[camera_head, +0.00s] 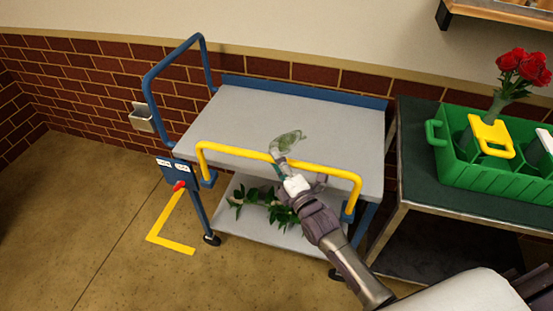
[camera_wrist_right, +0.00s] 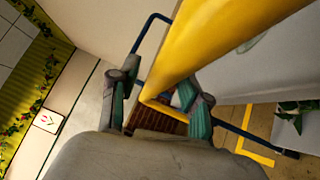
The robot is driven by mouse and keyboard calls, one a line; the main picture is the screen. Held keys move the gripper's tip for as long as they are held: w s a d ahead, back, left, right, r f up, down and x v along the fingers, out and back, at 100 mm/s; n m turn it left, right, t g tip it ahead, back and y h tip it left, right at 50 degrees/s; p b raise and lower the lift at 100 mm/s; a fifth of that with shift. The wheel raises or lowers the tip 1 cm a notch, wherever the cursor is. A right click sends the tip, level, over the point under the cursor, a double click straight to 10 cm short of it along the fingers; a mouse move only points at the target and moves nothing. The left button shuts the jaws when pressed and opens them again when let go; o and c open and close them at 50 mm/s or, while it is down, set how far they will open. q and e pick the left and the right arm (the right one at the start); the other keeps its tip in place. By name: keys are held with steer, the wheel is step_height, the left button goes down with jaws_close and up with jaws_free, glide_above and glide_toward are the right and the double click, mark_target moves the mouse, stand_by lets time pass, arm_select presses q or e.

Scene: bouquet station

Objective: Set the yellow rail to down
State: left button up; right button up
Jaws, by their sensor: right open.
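The yellow rail (camera_head: 235,151) stands along the front of the grey cart (camera_head: 300,115). Its two bent ends rise from blue brackets low at the cart's front corners, and its bar crosses in front of the deck edge. My right gripper (camera_head: 281,160) is at the middle of the bar, with its jaws open. In the right wrist view the yellow rail (camera_wrist_right: 205,45) runs between the two spread fingers; I cannot tell whether they touch it. My left gripper is not in view.
A blue plate with a red knob (camera_head: 179,186) and labels is at the cart's left front. A blue handle rises at the left end. Leafy stems (camera_head: 255,200) lie on the lower shelf. A green crate (camera_head: 500,180) with red roses stands on the right table. Floor at left is clear.

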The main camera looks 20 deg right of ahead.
steer(key=shift+w+a, duration=0.1)
steer(key=shift+w, duration=0.1)
jaws_close()
stand_by(0.3)
